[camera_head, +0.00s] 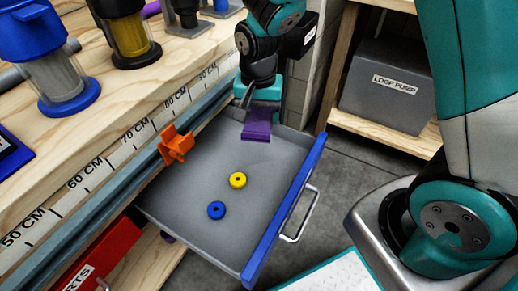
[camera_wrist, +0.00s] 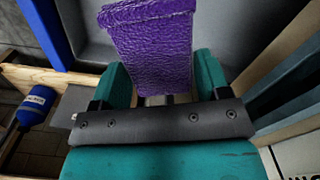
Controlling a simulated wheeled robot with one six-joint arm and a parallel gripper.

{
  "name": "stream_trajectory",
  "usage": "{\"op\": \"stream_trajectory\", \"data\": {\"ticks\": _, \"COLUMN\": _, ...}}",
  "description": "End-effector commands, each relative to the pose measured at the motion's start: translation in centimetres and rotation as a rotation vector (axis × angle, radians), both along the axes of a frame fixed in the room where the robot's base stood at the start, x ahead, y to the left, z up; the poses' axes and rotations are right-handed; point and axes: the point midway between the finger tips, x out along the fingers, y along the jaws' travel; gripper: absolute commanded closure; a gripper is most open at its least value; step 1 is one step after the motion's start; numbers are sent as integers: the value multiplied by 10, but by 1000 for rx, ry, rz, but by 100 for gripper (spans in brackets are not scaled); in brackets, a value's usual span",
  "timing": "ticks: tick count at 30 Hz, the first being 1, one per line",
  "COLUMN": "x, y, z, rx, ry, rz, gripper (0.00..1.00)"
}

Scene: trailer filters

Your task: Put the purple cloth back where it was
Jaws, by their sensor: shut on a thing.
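The purple cloth (camera_head: 257,132) is at the far end of the open grey drawer (camera_head: 197,178). My gripper (camera_head: 258,103) is shut on the cloth, at the drawer's far end in the head view. In the wrist view the cloth (camera_wrist: 152,48) sticks out beyond my gripper (camera_wrist: 160,82), between its teal fingers. It looks flat and wrinkled. I cannot tell whether its lower edge touches the drawer floor.
A yellow ring (camera_head: 237,180) and a blue ring (camera_head: 216,210) lie in the drawer. An orange clip (camera_head: 175,144) sits at the bench edge. Filter housings (camera_head: 62,80) stand on the bench. A grey LOOP PUMP box (camera_head: 387,88) is on a shelf at right.

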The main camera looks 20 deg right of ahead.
Motion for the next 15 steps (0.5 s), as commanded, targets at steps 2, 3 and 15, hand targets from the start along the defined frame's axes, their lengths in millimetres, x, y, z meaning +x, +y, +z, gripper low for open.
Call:
{"op": "stream_trajectory", "data": {"ticks": 2, "x": -1, "y": 0, "z": -27, "rx": -1, "ry": 4, "rz": 0, "gripper": 50}}
{"op": "stream_trajectory", "data": {"ticks": 3, "x": -1, "y": 0, "z": -36, "rx": -1, "ry": 4, "rz": 0, "gripper": 50}}
{"op": "stream_trajectory", "data": {"ticks": 15, "x": 0, "y": -2, "z": -79, "rx": 0, "ry": 1, "rz": -6, "gripper": 50}}
